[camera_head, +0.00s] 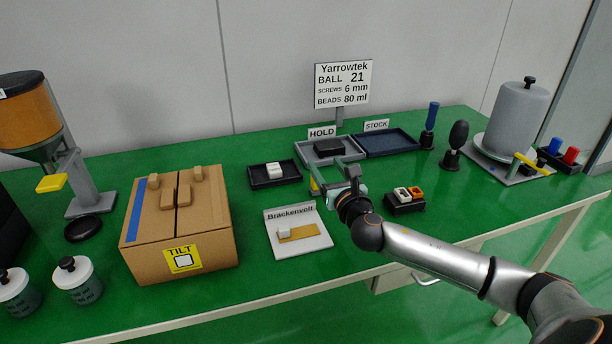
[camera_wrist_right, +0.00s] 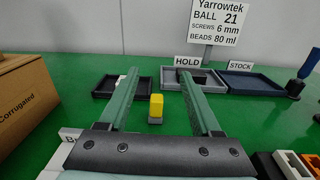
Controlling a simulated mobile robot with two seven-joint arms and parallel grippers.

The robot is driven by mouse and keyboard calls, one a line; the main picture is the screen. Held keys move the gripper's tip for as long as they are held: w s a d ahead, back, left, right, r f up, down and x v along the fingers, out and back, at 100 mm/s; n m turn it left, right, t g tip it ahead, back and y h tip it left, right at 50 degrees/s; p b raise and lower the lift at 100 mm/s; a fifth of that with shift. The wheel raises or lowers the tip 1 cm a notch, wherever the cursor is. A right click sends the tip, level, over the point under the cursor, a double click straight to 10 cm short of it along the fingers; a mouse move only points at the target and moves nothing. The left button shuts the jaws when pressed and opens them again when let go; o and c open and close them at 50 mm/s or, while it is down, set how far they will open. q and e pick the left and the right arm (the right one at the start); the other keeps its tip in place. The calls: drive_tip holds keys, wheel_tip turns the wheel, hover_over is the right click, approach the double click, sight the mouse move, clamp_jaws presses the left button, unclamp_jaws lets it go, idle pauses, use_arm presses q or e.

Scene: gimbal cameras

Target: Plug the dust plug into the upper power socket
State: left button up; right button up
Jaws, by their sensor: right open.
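My right gripper (camera_head: 328,170) is open over the middle of the green table, its fingers pointing away toward the back; in the wrist view its fingers (camera_wrist_right: 158,78) stand apart with nothing between them in grip. A small yellow block on a grey foot (camera_wrist_right: 155,107) stands upright on the table, seen between the fingers and apart from them; in the head view the gripper partly hides it (camera_head: 314,186). I cannot tell for sure which piece is the dust plug. No socket is clearly recognisable as the upper power socket. My left gripper is out of view.
A black tray with a white block (camera_head: 274,169), the grey HOLD tray (camera_head: 303,153) with a dark block, and the blue STOCK tray (camera_head: 388,143) stand behind. A Brackenvoll board (camera_head: 311,244) lies in front. A black holder (camera_head: 405,207) carries white and orange pieces. A cardboard box (camera_head: 205,245) stands left.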

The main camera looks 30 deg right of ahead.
sight(324, 209)
wheel_tip(324, 209, down, 9)
drive_tip(key=b, duration=0.3)
drive_tip(key=shift+a+r+b, duration=0.1)
drive_tip(key=shift+r+b, duration=0.05)
drive_tip(key=shift+b, duration=0.2)
drive_tip(key=x, duration=0.6)
drive_tip(key=shift+w+r+b, duration=0.2)
drive_tip(key=shift+r+b, duration=0.1)
drive_tip(key=shift+b, duration=0.05)
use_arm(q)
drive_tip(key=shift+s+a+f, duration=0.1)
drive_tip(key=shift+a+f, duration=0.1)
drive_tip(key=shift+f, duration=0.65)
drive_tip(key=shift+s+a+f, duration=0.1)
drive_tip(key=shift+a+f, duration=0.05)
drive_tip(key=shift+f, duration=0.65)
use_arm(e)
drive_tip(key=shift+w, duration=0.5)
drive_tip(key=shift+d, duration=0.25)
drive_tip(key=shift+c, duration=0.2)
clamp_jaws()
drive_tip(key=c, duration=0.6)
unclamp_jaws()
clamp_jaws()
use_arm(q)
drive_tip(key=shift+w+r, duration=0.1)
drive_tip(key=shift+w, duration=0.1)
